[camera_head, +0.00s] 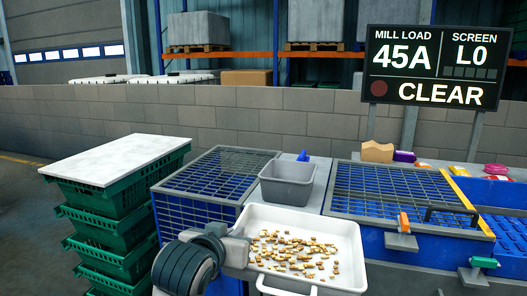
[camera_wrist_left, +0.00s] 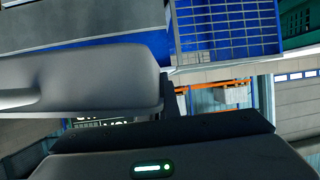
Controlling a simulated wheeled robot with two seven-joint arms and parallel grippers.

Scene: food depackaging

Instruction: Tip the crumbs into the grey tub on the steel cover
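A white tray (camera_head: 352,259) with brown and golden crumbs (camera_head: 297,255) spread over its floor is at the front centre of the head view. It looks roughly level. My left gripper (camera_head: 238,247) is at the tray's left wall and appears shut on it. In the left wrist view the shaded tray (camera_wrist_left: 80,82) fills the left side, with its end at the dark finger. The grey tub (camera_head: 287,187) stands upright on the steel cover (camera_head: 317,203), just behind the tray; I see no crumbs in it. My right gripper is out of view.
Blue mesh grates flank the cover on the left (camera_head: 220,172) and right (camera_head: 395,192). Green crates (camera_head: 110,200) with a pale lid are stacked at the left. Colourful packages (camera_head: 403,156) lie at the back right. A sign (camera_head: 433,65) reads CLEAR.

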